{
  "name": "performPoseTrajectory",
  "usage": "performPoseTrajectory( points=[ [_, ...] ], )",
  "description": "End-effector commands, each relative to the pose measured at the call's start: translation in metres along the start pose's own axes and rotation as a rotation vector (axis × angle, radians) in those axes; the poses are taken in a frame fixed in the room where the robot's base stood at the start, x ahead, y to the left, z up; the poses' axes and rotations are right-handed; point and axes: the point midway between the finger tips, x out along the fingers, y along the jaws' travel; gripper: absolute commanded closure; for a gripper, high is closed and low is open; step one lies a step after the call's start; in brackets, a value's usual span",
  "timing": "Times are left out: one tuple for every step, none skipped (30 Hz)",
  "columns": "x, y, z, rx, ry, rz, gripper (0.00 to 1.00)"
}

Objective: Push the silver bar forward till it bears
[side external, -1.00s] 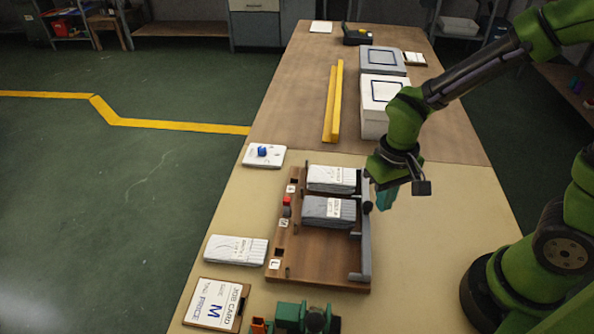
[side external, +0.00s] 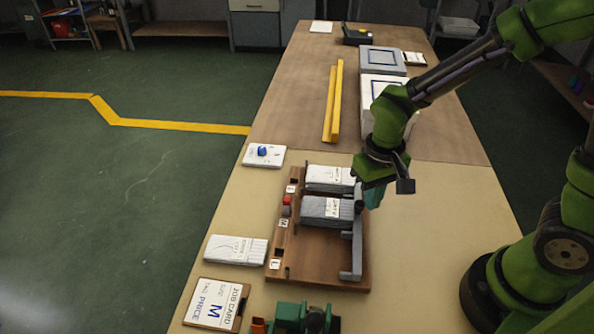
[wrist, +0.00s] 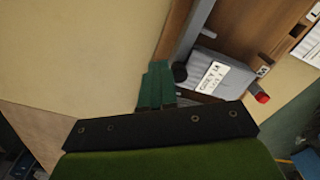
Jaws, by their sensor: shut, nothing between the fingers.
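The silver bar (side external: 357,250) lies along the right side of the wooden board (side external: 310,268), its near end over bare board. It also shows in the wrist view (wrist: 193,30), with a dark round knob (wrist: 180,72) on it. A white packet and a grey packet (side external: 325,210) lie on the board, their right ends close against the bar; I cannot tell if they touch it. My gripper (side external: 373,197) is shut and empty, on the bar's right side by the knob. In the wrist view its green fingertips (wrist: 156,82) are beside the knob, contact unclear.
A red-topped block (side external: 287,202) stands at the board's left edge, by the size letters. A loose packet (side external: 236,250) and job card (side external: 215,304) marked M lie left. Boxes (side external: 383,90) and a yellow angle piece (side external: 333,102) stand behind. The table right of the board is clear.

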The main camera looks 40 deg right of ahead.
Motion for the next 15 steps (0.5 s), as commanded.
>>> performPoseTrajectory(
  points=[
    [0.000, -0.002, -0.001, -0.003, 0.001, -0.001, 1.00],
    [0.000, -0.003, -0.001, -0.003, 0.001, -0.001, 1.00],
    [0.000, -0.004, -0.002, -0.003, 0.001, -0.001, 1.00],
    [0.000, -0.005, -0.002, -0.003, 0.001, -0.001, 1.00],
    [0.000, -0.006, -0.003, -0.003, 0.001, -0.001, 1.00],
    [0.000, -0.007, -0.003, -0.003, 0.001, -0.001, 1.00],
    [0.000, -0.008, -0.004, -0.003, 0.001, -0.001, 1.00],
    [0.000, -0.009, -0.004, -0.003, 0.001, -0.001, 1.00],
    [0.000, -0.010, -0.005, -0.003, 0.001, -0.001, 1.00],
    [0.000, -0.010, -0.005, -0.003, 0.001, -0.001, 1.00],
    [0.000, -0.011, -0.006, -0.003, 0.001, -0.001, 1.00],
    [0.000, -0.012, -0.006, -0.003, 0.001, -0.001, 1.00],
    [0.000, -0.013, -0.007, -0.003, 0.001, -0.001, 1.00],
    [0.000, -0.014, -0.007, -0.003, 0.001, -0.001, 1.00],
    [0.000, -0.015, -0.008, -0.003, 0.001, -0.001, 1.00]
  ],
)
